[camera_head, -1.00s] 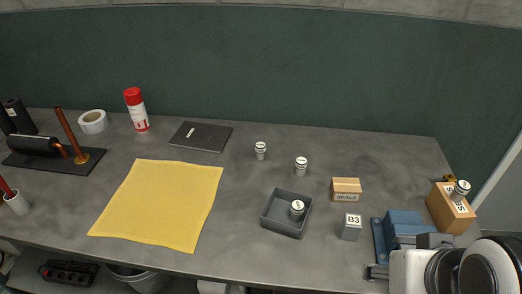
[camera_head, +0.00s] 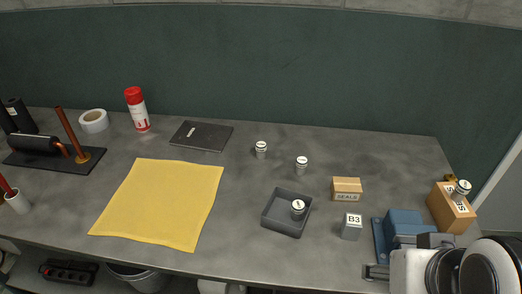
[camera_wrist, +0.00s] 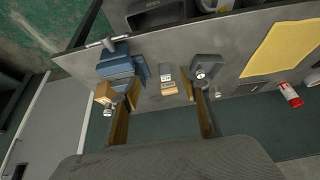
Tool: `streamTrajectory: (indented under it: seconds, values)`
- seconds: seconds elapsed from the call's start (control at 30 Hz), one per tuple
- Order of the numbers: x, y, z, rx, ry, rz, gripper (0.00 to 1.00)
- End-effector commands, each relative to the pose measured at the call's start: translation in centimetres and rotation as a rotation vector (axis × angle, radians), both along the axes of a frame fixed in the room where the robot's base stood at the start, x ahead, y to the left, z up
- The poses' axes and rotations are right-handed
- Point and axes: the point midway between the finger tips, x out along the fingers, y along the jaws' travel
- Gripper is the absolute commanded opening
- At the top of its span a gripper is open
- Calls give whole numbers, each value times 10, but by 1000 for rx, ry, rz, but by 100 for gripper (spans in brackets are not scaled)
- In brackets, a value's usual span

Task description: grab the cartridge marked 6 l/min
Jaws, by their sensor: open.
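Several small white-and-grey cartridges are in the head view, with markings too small to read, so I cannot tell which is 6 l/min. One cartridge (camera_head: 261,149) stands near the dark notebook. Another cartridge (camera_head: 301,164) stands to its right. A third cartridge (camera_head: 297,208) stands inside the grey tray (camera_head: 268,222); it also shows in the wrist view (camera_wrist: 200,74). Another cartridge (camera_head: 462,188) is at the cardboard box on the right. My gripper (camera_wrist: 163,90) shows in the wrist view with its two fingers wide apart and nothing between them, above the bench.
A SEALS box (camera_head: 346,188), a grey B3 block (camera_head: 351,227), a blue vise (camera_head: 400,228) and a cardboard box (camera_head: 448,212) crowd the right. A yellow cloth (camera_head: 163,203), notebook (camera_head: 201,136) and red-capped can (camera_head: 137,110) are left. The bench behind the SEALS box is clear.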

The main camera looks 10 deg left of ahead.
Motion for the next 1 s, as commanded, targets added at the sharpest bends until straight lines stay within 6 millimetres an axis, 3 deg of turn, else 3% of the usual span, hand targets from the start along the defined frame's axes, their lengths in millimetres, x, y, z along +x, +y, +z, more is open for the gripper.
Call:
streamTrajectory:
  seconds: [0.17,0.37,1.0]
  values:
    - [5,-1,2,-4,-5,-1,45]
    - [30,-5,10,-25,-34,-3,45]
    - [187,-9,44,-119,-231,32,45]
